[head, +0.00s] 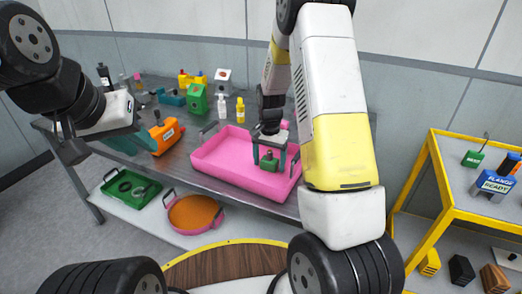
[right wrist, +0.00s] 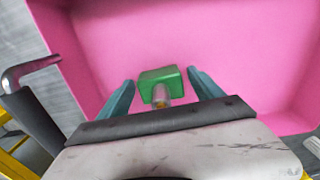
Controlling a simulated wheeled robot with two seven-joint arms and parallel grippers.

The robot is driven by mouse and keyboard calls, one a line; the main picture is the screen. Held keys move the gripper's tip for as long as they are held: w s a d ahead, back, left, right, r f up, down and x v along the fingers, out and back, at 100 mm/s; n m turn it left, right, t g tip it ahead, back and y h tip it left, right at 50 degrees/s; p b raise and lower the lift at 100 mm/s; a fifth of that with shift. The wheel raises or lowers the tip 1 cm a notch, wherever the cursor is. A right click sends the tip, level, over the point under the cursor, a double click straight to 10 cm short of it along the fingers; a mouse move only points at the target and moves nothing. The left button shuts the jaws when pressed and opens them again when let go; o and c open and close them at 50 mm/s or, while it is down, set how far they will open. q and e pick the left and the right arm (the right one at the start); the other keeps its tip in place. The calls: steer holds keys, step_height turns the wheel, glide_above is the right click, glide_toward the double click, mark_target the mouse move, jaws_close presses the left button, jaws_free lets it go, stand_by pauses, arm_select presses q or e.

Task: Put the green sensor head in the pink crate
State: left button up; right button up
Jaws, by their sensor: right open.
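The pink crate (head: 215,165) stands on the grey bench, and its floor and walls fill most of the right wrist view (right wrist: 200,40). A green block with a metallic tip, which looks like the green sensor head (head: 268,162), is inside the crate near its right end. In the right wrist view the sensor head (right wrist: 158,82) lies between the fingers of my right gripper (right wrist: 163,92), with a gap on each side. My right gripper (head: 269,160) is open and reaches down into the crate. My left gripper (head: 98,146) is open and empty, left of the crate.
An orange device (head: 165,135), a green box (head: 197,99) and bottles (head: 240,109) stand on the bench left of and behind the crate. A green tray (head: 130,188) and an orange round pan (head: 195,213) are on the lower shelf. A yellow-framed table (head: 445,180) is at right.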

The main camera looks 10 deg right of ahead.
mark_target(269, 152)
step_height(269, 152, up, 12)
steer(key=shift+f, duration=0.25)
steer(key=s+a+r+n+t+y, duration=0.1)
steer(key=s+r+n+t, duration=0.2)
steer(key=s+r, duration=0.5)
steer(key=s+a+r+n+t+y, duration=0.1)
steer(key=s+r+n+t, duration=0.2)
steer(key=s+r, duration=0.5)
steer(key=s+n, duration=0.1)
steer(key=s, duration=0.7)
steer(key=shift+s+r, duration=0.25)
steer(key=shift+r, duration=0.05)
steer(key=shift+a, duration=0.1)
